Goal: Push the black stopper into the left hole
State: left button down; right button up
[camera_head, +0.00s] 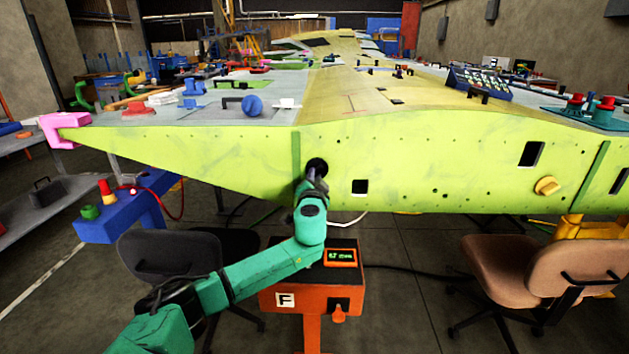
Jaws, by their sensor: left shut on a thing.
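The wing (430,150) shows its yellow-green side panel facing me. My left gripper (316,178), on the green arm, is raised to this panel, just right of a dark green vertical strip. It is shut on the round black stopper (316,165), which is at the panel face. I cannot tell whether the stopper is in a hole or only against the panel; any hole behind it is hidden. A dark square hole (360,187) is open just to the right. Another dark hole (531,153) is further right. My right gripper is out of view.
An orange stand (314,290) with a small display stands below the gripper. A black chair (170,255) is left of it and a brown chair (560,270) is at the right. A yellow knob (547,186) sticks out of the panel. A blue bench (125,215) stands at the left.

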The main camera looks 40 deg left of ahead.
pick_arm(q)
jog(key=shift+w+a, duration=0.1)
jog(key=c, duration=0.8)
grip_release()
jog(key=shift+o, duration=0.2)
jog(key=b+v, duration=0.1)
jog(key=v, duration=1.3)
jog(key=shift+s, duration=0.25)
